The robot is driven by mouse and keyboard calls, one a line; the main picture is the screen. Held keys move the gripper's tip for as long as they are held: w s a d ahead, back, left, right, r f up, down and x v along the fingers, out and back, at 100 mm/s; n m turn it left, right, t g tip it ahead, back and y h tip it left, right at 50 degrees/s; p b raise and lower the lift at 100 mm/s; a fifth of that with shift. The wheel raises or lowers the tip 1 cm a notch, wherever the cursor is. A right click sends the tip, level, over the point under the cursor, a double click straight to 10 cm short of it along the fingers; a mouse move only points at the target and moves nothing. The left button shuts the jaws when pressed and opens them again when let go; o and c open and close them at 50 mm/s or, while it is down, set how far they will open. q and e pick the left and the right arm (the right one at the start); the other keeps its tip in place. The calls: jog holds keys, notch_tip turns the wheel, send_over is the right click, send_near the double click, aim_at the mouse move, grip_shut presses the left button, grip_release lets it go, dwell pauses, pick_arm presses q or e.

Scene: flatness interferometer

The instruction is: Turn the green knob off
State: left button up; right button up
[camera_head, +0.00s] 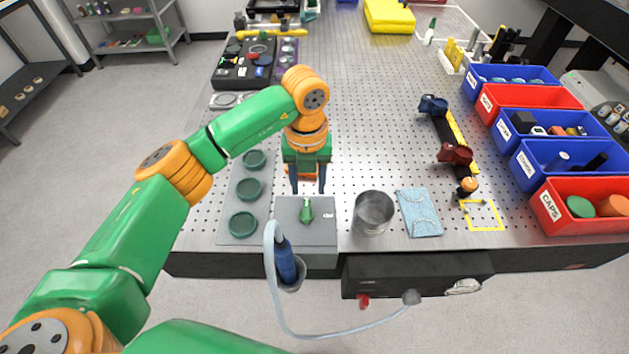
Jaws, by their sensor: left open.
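The green knob (307,212) sits on top of a grey box (288,234) at the front edge of the perforated table. It is small, with its narrow end pointing toward the far side. My left gripper (308,188) points down just beyond the knob in the picture, with its two dark fingers apart and nothing between them. I cannot tell its exact height above the box, and I see no contact with the knob. My right gripper is not in view.
A metal cup (373,212) and a blue cloth (419,213) are right of the box. A grey plate with green round dishes (243,224) is left. A blue-handled tool with a hose (285,262) hangs in front. Red and blue bins (562,206) line the right side.

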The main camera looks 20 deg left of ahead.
aim_at(306, 209)
pick_arm(q)
jog(key=f, duration=0.1)
jog(key=s+f+p, duration=0.1)
jog(key=f, duration=0.1)
jog(key=s+f, duration=0.1)
jog(key=shift+s+f+p, duration=0.2)
jog(key=shift+f+p, duration=0.2)
jog(key=shift+w+f, duration=0.2)
jog(key=shift+f, duration=0.1)
jog(key=shift+w+f, duration=0.15)
jog(key=shift+w, duration=0.15)
jog(key=shift+s, duration=0.1)
grip_shut()
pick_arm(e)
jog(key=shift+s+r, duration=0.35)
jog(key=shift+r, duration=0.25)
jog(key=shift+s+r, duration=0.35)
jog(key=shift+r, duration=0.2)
